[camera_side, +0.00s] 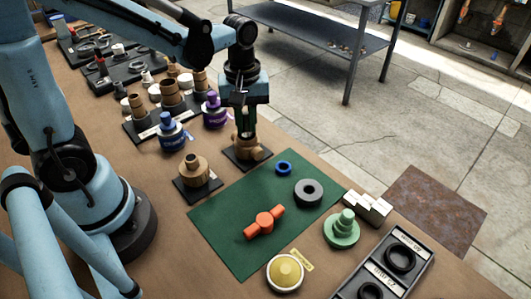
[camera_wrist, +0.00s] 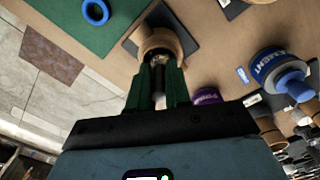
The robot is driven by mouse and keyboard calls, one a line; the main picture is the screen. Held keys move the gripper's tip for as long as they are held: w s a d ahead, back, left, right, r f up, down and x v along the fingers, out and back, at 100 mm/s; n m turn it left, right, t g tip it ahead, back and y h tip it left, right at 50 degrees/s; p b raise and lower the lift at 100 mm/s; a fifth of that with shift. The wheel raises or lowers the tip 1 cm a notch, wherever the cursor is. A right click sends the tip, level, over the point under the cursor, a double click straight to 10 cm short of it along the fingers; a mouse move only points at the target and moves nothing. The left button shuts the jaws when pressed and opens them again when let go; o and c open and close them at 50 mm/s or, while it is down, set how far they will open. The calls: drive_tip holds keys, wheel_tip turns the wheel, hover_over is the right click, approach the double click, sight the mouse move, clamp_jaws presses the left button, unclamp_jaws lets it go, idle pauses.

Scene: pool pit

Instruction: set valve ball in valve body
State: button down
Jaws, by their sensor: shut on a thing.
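A tan valve body (camera_side: 248,153) stands on a dark square base under my gripper (camera_side: 244,132). In the wrist view the valve body (camera_wrist: 158,38) is a tan ring-like shape just past the fingertips. My gripper, with green fingers (camera_wrist: 158,84), points down and is shut on a small greyish metal piece (camera_wrist: 158,71), apparently the valve ball, at the body's mouth. The fingers and the body hide most of it. I cannot tell whether it is seated or still above the opening.
A green mat (camera_side: 225,215) holds an orange handle (camera_side: 264,222), a blue ring (camera_side: 283,168) and a dark ring (camera_side: 308,192). A second tan fitting (camera_side: 195,172) stands to the left. Blue (camera_side: 171,134) and purple (camera_side: 214,112) containers stand close behind.

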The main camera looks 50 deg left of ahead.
drive_tip(key=shift+f, duration=0.45)
drive_tip(key=shift+r, duration=0.1)
drive_tip(key=c, duration=1)
unclamp_jaws()
drive_tip(key=shift+o, duration=0.5)
drive_tip(key=o, duration=0.3)
drive_tip(key=shift+r, duration=4)
